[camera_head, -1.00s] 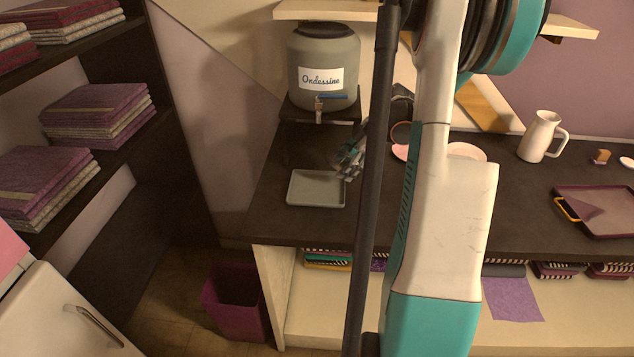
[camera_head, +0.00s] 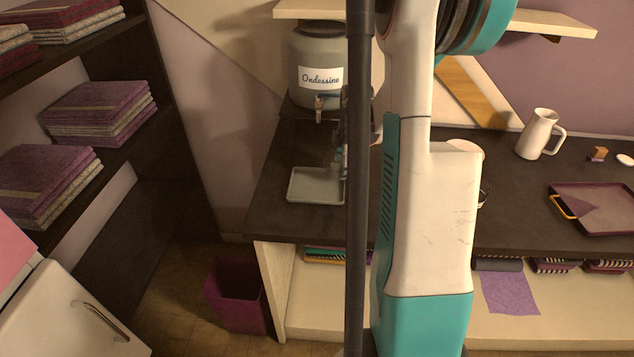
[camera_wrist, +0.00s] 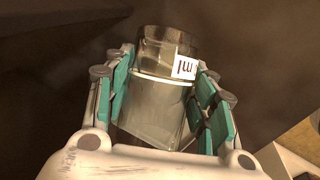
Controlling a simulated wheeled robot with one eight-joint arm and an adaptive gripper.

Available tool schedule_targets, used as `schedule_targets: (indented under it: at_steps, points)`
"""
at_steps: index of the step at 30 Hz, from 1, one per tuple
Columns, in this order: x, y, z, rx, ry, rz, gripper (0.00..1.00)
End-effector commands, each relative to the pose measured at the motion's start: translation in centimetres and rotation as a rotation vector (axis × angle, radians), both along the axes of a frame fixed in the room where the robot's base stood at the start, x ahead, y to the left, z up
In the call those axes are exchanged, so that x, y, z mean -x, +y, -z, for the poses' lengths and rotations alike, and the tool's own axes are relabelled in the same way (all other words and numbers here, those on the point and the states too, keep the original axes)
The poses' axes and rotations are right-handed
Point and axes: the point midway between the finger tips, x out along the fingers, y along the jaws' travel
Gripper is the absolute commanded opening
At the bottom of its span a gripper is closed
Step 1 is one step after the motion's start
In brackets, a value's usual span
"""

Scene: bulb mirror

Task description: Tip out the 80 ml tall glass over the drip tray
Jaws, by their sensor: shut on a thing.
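In the wrist view my gripper (camera_wrist: 166,78) is shut on a clear tall glass (camera_wrist: 155,108), with a finger on each side. A white label (camera_wrist: 186,68) near its far end shows "ml" upside down; the number is out of sight. The glass looks cloudy in its nearer part, with a pale line across it; I cannot tell how much liquid it holds. In the head view the grey drip tray (camera_head: 315,186) lies on the dark counter. Part of my gripper (camera_head: 339,157) shows above the tray's right back side; the dark pole hides the rest, and the glass is not clear there.
A grey dispenser (camera_head: 318,55) labelled "Ondessine" stands behind the tray, its tap facing forward. A white jug (camera_head: 538,135) and a maroon tray (camera_head: 598,212) are on the right of the counter (camera_head: 270,215). A purple bin (camera_head: 238,295) stands on the floor below.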

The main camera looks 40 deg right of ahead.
Motion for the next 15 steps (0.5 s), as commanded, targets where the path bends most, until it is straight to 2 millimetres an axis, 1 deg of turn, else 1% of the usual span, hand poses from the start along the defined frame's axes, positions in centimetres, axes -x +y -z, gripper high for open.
schedule_targets:
  at_steps: [10,15]
  points:
    - [-0.06,0.07,-0.41,0.045,0.024,0.000,0.21]
    - [-0.27,0.44,-0.14,0.073,0.042,-0.002,0.21]
